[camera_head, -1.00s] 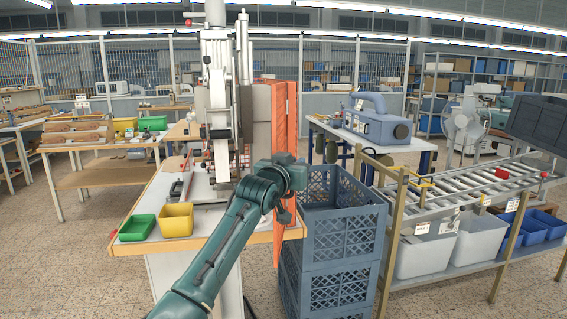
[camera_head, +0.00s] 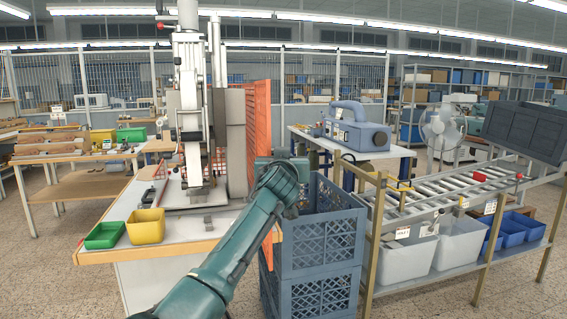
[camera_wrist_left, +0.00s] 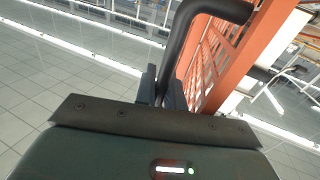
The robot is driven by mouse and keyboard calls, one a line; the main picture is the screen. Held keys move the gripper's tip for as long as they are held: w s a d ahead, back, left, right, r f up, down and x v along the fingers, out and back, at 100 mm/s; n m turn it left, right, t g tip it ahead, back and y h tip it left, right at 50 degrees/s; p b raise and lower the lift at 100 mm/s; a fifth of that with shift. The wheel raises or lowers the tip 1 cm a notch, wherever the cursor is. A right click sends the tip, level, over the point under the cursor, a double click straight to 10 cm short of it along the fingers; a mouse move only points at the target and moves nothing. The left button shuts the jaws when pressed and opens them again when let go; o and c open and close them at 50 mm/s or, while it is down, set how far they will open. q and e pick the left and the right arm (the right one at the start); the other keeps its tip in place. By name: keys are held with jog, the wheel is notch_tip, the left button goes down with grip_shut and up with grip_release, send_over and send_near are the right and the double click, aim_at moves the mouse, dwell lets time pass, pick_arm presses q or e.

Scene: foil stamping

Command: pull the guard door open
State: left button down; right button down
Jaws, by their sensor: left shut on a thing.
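The guard door (camera_head: 259,125) is an orange mesh panel standing at the right side of the press (camera_head: 190,110) on the workbench. It stands out from the press, seen at a steep angle in the head view. In the left wrist view, the door (camera_wrist_left: 213,65) shows its orange frame and mesh, with a thick black bent handle (camera_wrist_left: 190,30). My left gripper (camera_wrist_left: 163,85) is shut on this handle, with a finger on each side of it. My right gripper is not in view.
Stacked blue crates (camera_head: 318,235) stand close to the right of my left arm. A roller conveyor (camera_head: 440,195) is farther right. A green tray (camera_head: 104,235) and a yellow bin (camera_head: 146,226) sit at the bench's front left. Open floor lies at the far left.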

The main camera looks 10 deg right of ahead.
pick_arm(q)
jog(key=shift+a+r, duration=0.15)
jog(key=shift+a, duration=0.05)
jog(key=c, duration=1.8)
grip_release()
jog(key=shift+w, duration=0.15)
jog(key=shift+o, duration=0.2)
jog(key=shift+s+f, duration=0.2)
jog(key=s+a+b, duration=0.1)
jog(key=s+b, duration=0.1)
jog(key=s, duration=0.5)
jog(key=shift+a, duration=0.15)
jog(key=shift+s, duration=0.1)
